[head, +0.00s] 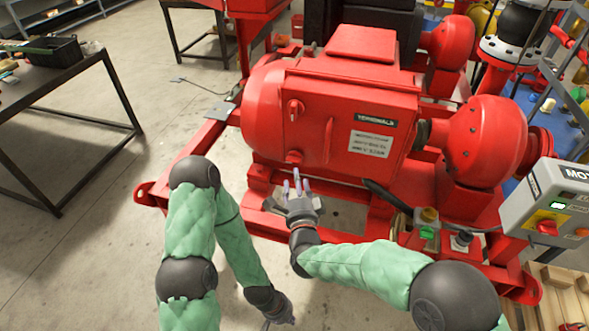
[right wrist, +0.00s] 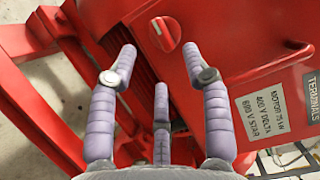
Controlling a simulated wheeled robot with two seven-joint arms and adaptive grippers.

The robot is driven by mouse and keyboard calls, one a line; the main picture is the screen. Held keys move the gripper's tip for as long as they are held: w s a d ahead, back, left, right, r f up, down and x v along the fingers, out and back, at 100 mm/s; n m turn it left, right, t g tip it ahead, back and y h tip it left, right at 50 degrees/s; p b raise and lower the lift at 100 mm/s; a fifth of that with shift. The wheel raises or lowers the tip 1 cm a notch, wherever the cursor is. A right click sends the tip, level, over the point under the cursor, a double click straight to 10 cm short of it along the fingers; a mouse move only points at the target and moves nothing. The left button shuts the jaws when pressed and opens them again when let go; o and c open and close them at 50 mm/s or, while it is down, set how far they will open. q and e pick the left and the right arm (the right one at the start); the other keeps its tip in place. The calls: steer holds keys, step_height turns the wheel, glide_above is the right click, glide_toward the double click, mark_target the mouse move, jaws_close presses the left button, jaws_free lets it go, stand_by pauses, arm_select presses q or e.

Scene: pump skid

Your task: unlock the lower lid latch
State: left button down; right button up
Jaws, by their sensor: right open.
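The lower lid latch is a round red knob (head: 294,156) near the bottom left corner of the red terminal box lid (head: 345,110). In the right wrist view the latch (right wrist: 165,33) shows a raised grip bar and a pale mark. My right gripper (head: 297,186) is open and empty, just below the latch in the head view. In the right wrist view its spread purple fingers (right wrist: 162,75) point toward the latch, apparently short of it. The upper latch (head: 294,109) sits above. My left gripper (head: 280,318) hangs low at the bottom edge, partly cut off.
A red bar handle (head: 328,140) stands out from the lid right of the latches. The red skid frame (head: 190,150) runs below the motor. A grey control box (head: 548,205) stands at right. A dark table (head: 60,95) is at left, with open floor between.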

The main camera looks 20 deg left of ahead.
mark_target(295, 159)
steer(key=b+x, duration=0.1)
steer(key=x, duration=0.5)
steer(key=shift+w, duration=0.25)
steer(key=shift+a, duration=0.1)
jaws_close()
